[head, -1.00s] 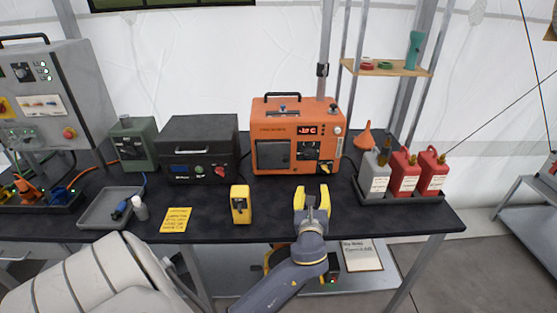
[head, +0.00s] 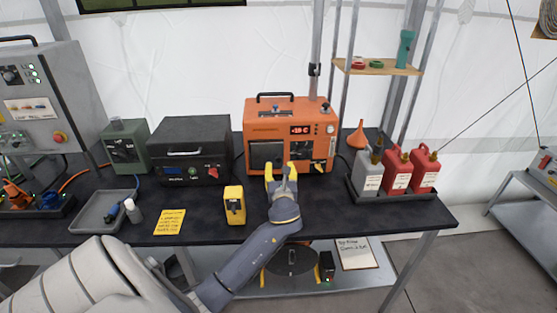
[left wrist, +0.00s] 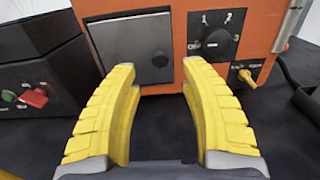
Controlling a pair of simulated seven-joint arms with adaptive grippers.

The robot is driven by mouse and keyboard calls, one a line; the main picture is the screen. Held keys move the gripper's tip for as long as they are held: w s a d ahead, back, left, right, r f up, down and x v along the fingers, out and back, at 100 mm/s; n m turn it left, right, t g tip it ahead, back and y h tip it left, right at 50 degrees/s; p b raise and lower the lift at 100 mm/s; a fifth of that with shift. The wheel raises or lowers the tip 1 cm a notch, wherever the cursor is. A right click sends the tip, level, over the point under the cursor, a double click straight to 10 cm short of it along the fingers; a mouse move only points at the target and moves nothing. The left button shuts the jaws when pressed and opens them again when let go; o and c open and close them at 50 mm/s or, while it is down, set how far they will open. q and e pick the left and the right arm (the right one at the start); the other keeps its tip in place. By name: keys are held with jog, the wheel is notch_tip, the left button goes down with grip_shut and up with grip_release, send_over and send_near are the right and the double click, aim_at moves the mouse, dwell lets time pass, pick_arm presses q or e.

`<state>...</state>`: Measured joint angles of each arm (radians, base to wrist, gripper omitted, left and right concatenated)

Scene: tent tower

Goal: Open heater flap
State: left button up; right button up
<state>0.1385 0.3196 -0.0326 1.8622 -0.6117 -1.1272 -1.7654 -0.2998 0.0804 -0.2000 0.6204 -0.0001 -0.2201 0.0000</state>
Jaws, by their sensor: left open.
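The orange heater (head: 291,110) stands at the back of the dark table with a lit display reading a temperature below zero. Its grey flap (left wrist: 138,48) is shut, flat in the front panel, with a round dark knob or latch low on its right side in the left wrist view. My left gripper (head: 281,168) is open and empty in front of the heater. I cannot tell any contact. My right gripper is not in view.
A black box (head: 190,150) stands left of the heater. A yellow device (head: 234,205) sits near the table's front edge. A tray with a grey canister (head: 369,176) and red canisters (head: 397,170) is at right, beside an orange funnel (head: 357,136).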

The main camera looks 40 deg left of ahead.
aim_at(279, 159)
pick_arm(q)
jog(key=shift+x, duration=3.3)
jog(key=shift+c, duration=0.3)
grip_shut()
